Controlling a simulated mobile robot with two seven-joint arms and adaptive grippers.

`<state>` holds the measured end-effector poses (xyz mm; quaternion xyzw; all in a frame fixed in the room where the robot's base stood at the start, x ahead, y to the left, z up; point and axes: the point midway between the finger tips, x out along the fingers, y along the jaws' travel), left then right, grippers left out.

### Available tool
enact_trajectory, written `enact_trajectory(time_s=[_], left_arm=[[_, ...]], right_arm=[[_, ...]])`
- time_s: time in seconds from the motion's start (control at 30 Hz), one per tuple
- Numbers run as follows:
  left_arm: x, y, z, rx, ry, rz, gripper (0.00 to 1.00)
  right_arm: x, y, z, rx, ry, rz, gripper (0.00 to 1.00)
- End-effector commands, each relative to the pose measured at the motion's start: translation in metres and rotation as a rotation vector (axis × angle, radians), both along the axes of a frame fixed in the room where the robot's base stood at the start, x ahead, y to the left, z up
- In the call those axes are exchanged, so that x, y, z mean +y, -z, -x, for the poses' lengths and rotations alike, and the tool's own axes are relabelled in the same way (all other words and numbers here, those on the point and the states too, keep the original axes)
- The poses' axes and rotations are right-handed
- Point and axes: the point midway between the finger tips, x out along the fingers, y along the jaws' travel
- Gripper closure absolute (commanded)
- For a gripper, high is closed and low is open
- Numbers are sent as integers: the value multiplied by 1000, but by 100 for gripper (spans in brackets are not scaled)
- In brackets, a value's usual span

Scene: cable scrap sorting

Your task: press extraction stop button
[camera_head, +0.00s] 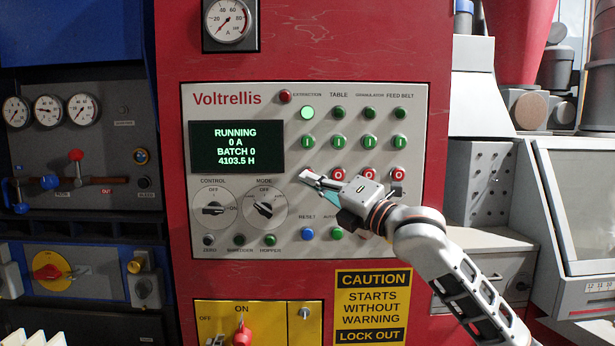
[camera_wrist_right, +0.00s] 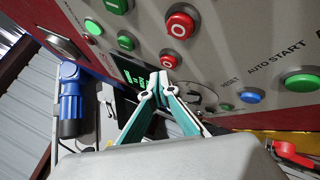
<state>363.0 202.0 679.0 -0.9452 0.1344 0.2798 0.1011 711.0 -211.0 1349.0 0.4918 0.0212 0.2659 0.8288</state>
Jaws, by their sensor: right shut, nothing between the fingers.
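The extraction stop button (camera_head: 308,171) is the red one in the leftmost column of the panel, under a brightly lit green lamp (camera_head: 307,113). My right gripper (camera_head: 304,178) is shut and empty, and its tips partly cover the button in the head view. In the right wrist view the extraction stop button (camera_wrist_right: 168,59) shows just above the tips of the right gripper (camera_wrist_right: 159,78). I cannot tell whether the tips touch it. The display (camera_head: 237,147) reads RUNNING, 0 A. My left gripper is not in view.
Other red stop buttons sit close to the right, one at the table column (camera_head: 338,174). The control knob (camera_head: 213,209) and mode knob (camera_head: 265,206) are below the display. A blue reset button (camera_head: 307,233) is below the gripper.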

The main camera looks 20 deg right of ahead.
Motion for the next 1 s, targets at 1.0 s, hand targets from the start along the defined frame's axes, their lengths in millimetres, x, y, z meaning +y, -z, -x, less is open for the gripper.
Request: enact_trajectory(time_s=[1.0], left_arm=[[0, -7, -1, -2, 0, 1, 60]], right_arm=[[-2, 0, -8, 0, -1, 0, 100]])
